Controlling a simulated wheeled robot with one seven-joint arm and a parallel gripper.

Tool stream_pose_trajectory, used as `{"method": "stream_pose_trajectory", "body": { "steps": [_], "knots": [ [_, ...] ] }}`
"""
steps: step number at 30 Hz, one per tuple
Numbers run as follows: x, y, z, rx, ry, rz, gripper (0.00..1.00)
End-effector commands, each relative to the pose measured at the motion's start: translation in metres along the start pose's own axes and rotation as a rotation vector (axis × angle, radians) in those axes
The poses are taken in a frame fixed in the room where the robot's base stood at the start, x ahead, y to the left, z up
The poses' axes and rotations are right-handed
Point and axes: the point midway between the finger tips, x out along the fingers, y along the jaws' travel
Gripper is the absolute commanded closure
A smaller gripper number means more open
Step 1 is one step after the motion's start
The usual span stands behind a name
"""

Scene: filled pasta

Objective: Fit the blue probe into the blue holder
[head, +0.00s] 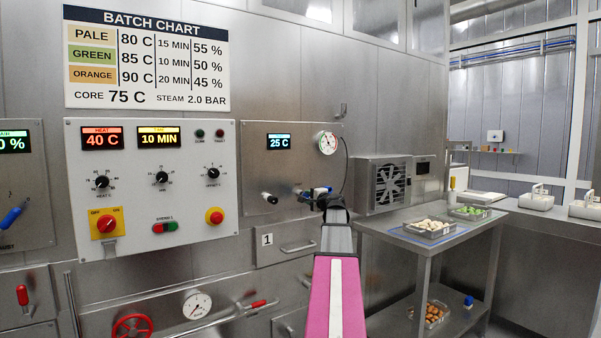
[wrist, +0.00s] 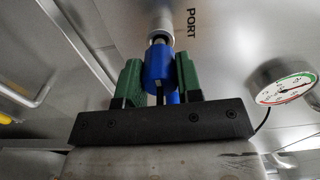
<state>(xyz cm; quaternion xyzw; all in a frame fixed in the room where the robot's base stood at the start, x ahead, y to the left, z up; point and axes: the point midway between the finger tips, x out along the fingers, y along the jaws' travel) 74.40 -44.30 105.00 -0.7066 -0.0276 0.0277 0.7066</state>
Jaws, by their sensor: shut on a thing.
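My gripper (wrist: 158,76) has its two green fingers on either side of the blue probe (wrist: 158,64) and is shut on it. The probe's far end is in line with a pale metal cylinder (wrist: 160,22) beside the word PORT on the steel wall. I cannot tell whether the end is inside it or just touching. In the head view, my gripper (head: 324,199) is at the panel with the 25 C display, and a little of the blue probe (head: 321,190) shows there. I cannot make out a blue holder for certain.
A round dial gauge (head: 327,143) with a thin dark cable is just above my gripper; the gauge also shows in the wrist view (wrist: 283,84). A steel table (head: 385,226) with food trays stands to the right.

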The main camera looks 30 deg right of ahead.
Motion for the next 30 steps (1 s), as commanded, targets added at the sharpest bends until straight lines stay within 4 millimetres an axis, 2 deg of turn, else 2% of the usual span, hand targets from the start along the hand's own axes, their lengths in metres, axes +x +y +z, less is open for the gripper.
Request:
{"method": "stream_pose_trajectory", "body": {
  "steps": [30],
  "knots": [
    [-0.035, 0.0, 0.0, 0.0, 0.0, 0.0, 0.92]
  ]
}}
